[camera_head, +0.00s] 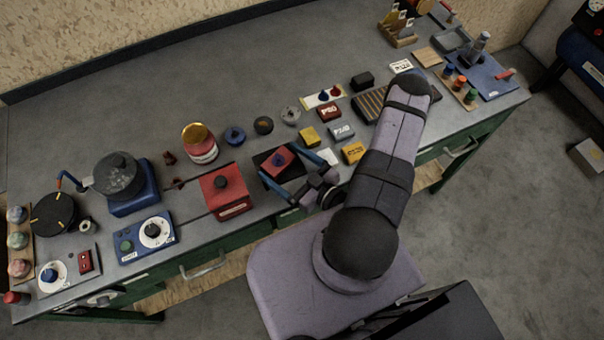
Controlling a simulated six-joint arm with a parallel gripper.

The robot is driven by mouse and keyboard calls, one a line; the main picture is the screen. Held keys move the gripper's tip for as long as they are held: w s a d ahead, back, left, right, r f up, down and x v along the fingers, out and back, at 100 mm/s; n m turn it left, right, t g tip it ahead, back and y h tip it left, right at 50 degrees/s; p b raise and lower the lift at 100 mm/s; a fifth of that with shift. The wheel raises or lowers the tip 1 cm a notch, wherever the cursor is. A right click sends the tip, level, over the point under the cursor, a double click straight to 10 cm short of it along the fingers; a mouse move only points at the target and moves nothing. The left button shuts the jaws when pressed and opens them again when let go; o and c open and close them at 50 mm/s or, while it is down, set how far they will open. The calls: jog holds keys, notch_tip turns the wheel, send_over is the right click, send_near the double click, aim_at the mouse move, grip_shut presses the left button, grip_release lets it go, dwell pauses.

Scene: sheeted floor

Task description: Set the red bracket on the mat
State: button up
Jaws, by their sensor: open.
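A small red piece (286,168), which looks like the red bracket, lies on a dark square mat (261,159) at the front middle of the bench. A dark blue knob-like part shows on the red piece. My gripper (281,163) is open, with one blue finger at the left of the red piece and one at the right. I cannot tell whether the fingers touch it. The gripper's body and fingers hide the front part of the mat.
Yellow and grey blocks (353,152) stand close at the right, near my arm. The rear middle of the bench is clear.

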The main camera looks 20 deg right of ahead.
jog(key=shift+s+d+b, duration=0.3)
jog(key=shift+s+d, duration=0.15)
jog(key=shift+s, duration=0.2)
jog(key=b+v, duration=0.2)
jog(key=v, duration=0.8)
jog(key=shift+s+r+b, duration=0.15)
jog(key=shift+s+b, duration=0.1)
jog(key=shift+b, duration=0.15)
jog(key=shift+a, duration=0.1)
